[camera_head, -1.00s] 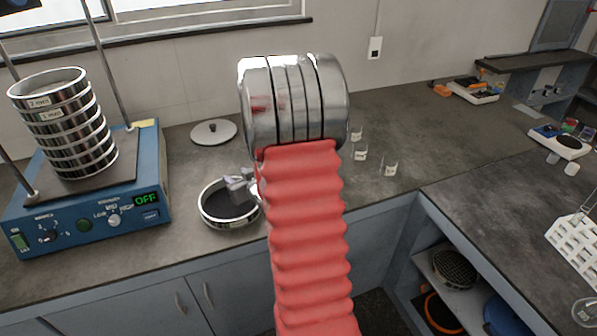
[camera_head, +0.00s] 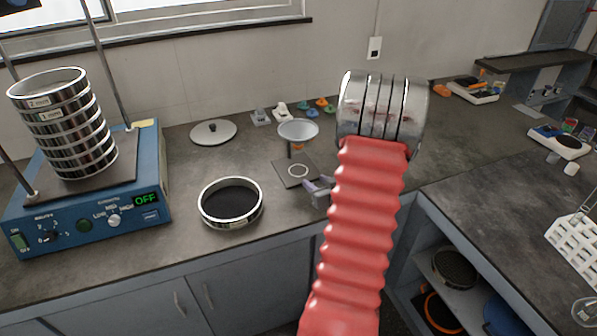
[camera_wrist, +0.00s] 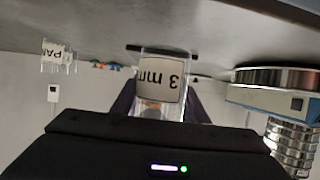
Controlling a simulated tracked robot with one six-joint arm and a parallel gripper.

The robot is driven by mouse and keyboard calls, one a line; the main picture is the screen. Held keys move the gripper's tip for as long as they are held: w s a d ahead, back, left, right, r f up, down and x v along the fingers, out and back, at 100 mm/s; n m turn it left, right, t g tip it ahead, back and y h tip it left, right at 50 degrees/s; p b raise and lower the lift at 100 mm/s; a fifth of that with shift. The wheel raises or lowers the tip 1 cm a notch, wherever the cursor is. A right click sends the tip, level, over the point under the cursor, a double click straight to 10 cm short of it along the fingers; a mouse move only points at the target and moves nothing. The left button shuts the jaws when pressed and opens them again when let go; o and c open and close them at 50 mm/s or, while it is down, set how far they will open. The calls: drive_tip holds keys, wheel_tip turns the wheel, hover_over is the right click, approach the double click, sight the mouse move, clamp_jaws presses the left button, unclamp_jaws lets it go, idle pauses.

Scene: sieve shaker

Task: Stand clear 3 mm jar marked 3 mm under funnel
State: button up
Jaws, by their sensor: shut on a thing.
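A clear jar (camera_wrist: 172,88) with a white label reading "3 mm" is between my gripper's fingers in the wrist view, which shows the scene upside down. My gripper (camera_wrist: 162,100) is shut on this jar. In the head view my gripper (camera_head: 319,190) shows only in part, at the right edge of the dark square plate, and my red arm hides the jar. The funnel (camera_head: 298,128) is held above the bench behind that plate (camera_head: 284,176), which bears a pale ring. I cannot tell whether the jar touches the bench.
A jar labelled "PAN" (camera_wrist: 57,57) stands apart in the wrist view. A round sieve (camera_head: 230,222) lies left of the plate, with a lid (camera_head: 213,132) behind it. The shaker (camera_head: 90,205) with its sieve stack (camera_head: 68,125) is at the left. Small coloured items (camera_head: 322,103) lie behind the funnel.

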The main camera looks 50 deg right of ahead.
drive_tip(key=shift+w, duration=0.15)
approach(290, 153)
drive_tip(key=shift+x, duration=0.85)
drive_tip(key=shift+w, duration=0.2)
drive_tip(key=w, duration=0.1)
drive_tip(key=w+d, duration=0.1)
drive_tip(key=w, duration=0.1)
drive_tip(key=shift+d, duration=0.25)
drive_tip(key=shift+s+f, duration=0.15)
drive_tip(key=shift+f, duration=0.65)
